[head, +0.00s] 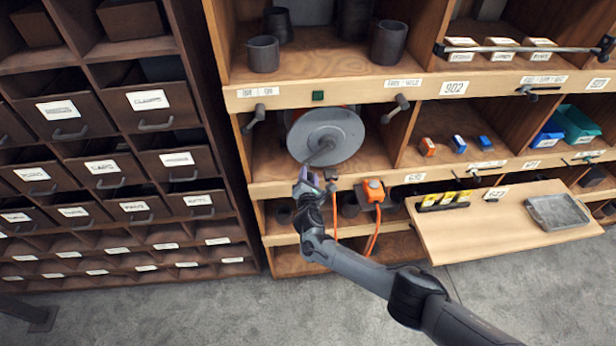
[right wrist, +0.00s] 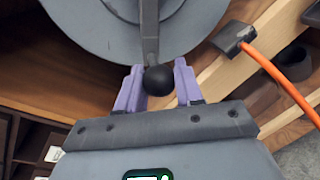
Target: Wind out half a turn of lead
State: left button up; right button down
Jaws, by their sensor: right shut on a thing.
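A grey cable reel (head: 335,128) sits in a shelf compartment, its round disc facing out. It fills the top of the right wrist view (right wrist: 95,25). A crank arm (right wrist: 150,30) runs down from its middle to a black ball knob (right wrist: 158,80). My right gripper (head: 309,175) is at the reel's lower edge, its purple fingers (right wrist: 158,88) shut on either side of the knob. An orange lead (head: 375,235) hangs below the shelf by an orange socket box (head: 373,190). The lead and a dark end piece also show in the right wrist view (right wrist: 275,75). My left gripper is out of view.
A dark drawer cabinet (head: 150,100) stands on the left. Dark cups (head: 263,54) stand on the shelf above. A pulled-out wooden board (head: 500,225) with a grey tray (head: 558,212) juts out at right. Small orange and blue items (head: 459,144) lie right of the reel.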

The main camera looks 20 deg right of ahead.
jog(key=shift+f, duration=0.2)
jog(key=c, duration=0.8)
grip_release()
jog(key=shift+r, duration=0.1)
jog(key=shift+s+a+r+p, duration=0.2)
jog(key=shift+s+a+p, duration=0.1)
jog(key=shift+s, duration=0.2)
jog(key=shift+p+v, duration=0.75)
jog(key=shift+v, duration=4.1)
jog(key=shift+o, duration=0.2)
jog(key=shift+f, duration=0.2)
